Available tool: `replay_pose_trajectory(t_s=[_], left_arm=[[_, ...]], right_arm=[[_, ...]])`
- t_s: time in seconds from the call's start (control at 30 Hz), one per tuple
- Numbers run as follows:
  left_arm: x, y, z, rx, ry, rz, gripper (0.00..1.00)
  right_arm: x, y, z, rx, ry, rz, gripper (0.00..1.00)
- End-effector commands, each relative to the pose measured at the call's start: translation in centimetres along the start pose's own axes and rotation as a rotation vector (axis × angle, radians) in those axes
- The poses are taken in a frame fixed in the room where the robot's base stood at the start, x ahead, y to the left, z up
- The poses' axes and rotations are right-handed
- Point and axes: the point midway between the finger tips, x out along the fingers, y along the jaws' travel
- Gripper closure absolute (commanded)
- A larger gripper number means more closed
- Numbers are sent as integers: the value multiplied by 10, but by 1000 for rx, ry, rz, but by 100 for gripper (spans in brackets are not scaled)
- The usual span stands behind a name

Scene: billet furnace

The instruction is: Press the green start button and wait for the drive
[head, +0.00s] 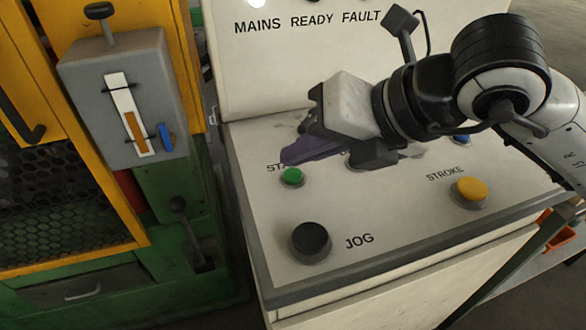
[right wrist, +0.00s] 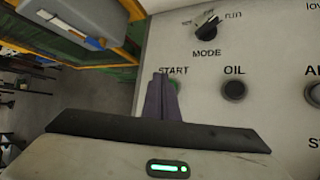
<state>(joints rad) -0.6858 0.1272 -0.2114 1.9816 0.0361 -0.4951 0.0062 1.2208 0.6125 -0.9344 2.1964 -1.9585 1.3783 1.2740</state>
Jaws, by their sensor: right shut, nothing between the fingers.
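The green start button (head: 292,176) sits on the sloped panel (head: 262,200), by a partly covered label. The fingers (right wrist: 160,78) also show in the right wrist view. My left gripper is not in view.
A black JOG button (head: 311,242) and a yellow STROKE button (head: 469,190) stand on the panel. The right wrist view shows a MODE knob (right wrist: 207,26) and a dark OIL button (right wrist: 234,91). A grey gauge box (head: 125,95) is on the yellow and green machine at left.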

Motion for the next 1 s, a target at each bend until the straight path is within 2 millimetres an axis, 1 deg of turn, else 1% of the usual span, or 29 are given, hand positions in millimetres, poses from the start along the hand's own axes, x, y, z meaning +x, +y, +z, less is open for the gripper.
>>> replay_pose_trajectory(t_s=[0.23, 0.67, 1.0], left_arm=[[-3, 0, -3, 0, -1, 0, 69], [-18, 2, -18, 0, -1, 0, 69], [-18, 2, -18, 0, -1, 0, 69]], right_arm=[[-6, 4, 5, 0, -2, 0, 100], [-34, 25, 26, 0, -2, -1, 100], [-35, 25, 26, 0, -1, 0, 100]])
